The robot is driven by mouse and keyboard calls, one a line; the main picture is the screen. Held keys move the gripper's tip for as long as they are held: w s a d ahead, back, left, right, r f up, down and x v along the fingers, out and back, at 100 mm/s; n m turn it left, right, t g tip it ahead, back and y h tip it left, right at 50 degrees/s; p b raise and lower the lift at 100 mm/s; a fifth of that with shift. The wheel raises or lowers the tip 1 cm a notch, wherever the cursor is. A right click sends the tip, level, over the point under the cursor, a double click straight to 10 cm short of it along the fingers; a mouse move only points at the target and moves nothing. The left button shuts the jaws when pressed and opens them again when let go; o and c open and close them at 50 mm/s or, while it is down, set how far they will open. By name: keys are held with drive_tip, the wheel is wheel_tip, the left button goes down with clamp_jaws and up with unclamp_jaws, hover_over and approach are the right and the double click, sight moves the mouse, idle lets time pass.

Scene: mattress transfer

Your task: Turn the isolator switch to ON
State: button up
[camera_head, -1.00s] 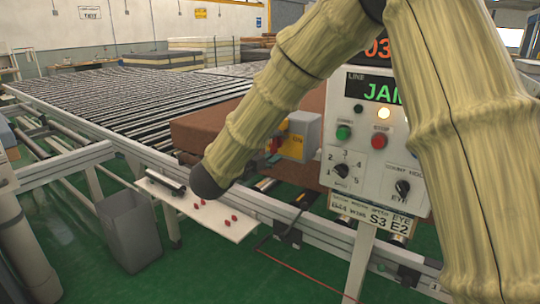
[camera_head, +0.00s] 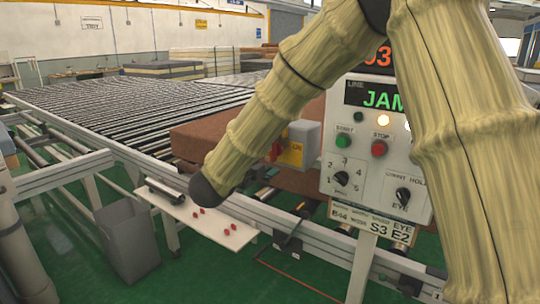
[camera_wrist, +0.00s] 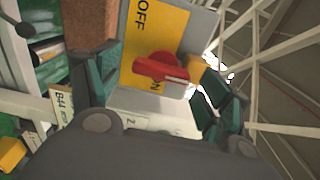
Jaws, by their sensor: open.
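The isolator switch is a grey box (camera_head: 306,133) with a yellow plate (camera_head: 291,153) and a red handle (camera_head: 275,152), partly behind my arm in the head view. In the wrist view the yellow plate (camera_wrist: 172,25) reads OFF at the top and ON lower down. The red handle (camera_wrist: 160,68) lies roughly crosswise, just above the partly covered ON. My gripper (camera_wrist: 158,92) is open, one finger at each side of the handle in the picture. I see no clear contact; the depth gap is hard to judge.
A control panel (camera_head: 370,196) with knobs, buttons and a lit JAM display stands right of the switch. A brown mattress (camera_head: 205,137) lies on the roller conveyor (camera_head: 110,108). A white shelf (camera_head: 225,232) with red pieces and a grey bin (camera_head: 128,245) are at the front left.

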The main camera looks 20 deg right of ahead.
drive_tip(key=shift+a, duration=0.1)
drive_tip(key=v, duration=1.1)
drive_tip(key=shift+s+a, duration=0.3)
wheel_tip(320, 180, down, 19)
drive_tip(key=w+d+n+t+y+p, duration=0.25)
drive_tip(key=n+y, duration=0.25)
drive_tip(key=n, duration=0.4)
drive_tip(key=s+d+f+n+g+y, duration=0.1)
drive_tip(key=s+f+n+g+y, duration=0.2)
drive_tip(key=f, duration=0.6)
drive_tip(key=s+d+f+n+y, duration=0.1)
drive_tip(key=s+f+n+y, duration=0.1)
drive_tip(key=s+f+n, duration=0.45)
drive_tip(key=s+d+f+n+g+y+p, duration=0.25)
drive_tip(key=s+f+n+g, duration=0.2)
drive_tip(key=s+f, duration=0.85)
drive_tip(key=s+d+f+n+g+y, duration=0.1)
drive_tip(key=s+f+n+g, duration=0.1)
drive_tip(key=s, duration=0.8)
drive_tip(key=s+d+f+n+g+y, duration=0.1)
drive_tip(key=s+d+f+n+g, duration=0.1)
drive_tip(key=s+f, duration=0.4)
drive_tip(key=s+n+g, duration=0.1)
drive_tip(key=s+g, duration=0.1)
drive_tip(key=s, duration=0.2)
drive_tip(key=shift+p, duration=0.3)
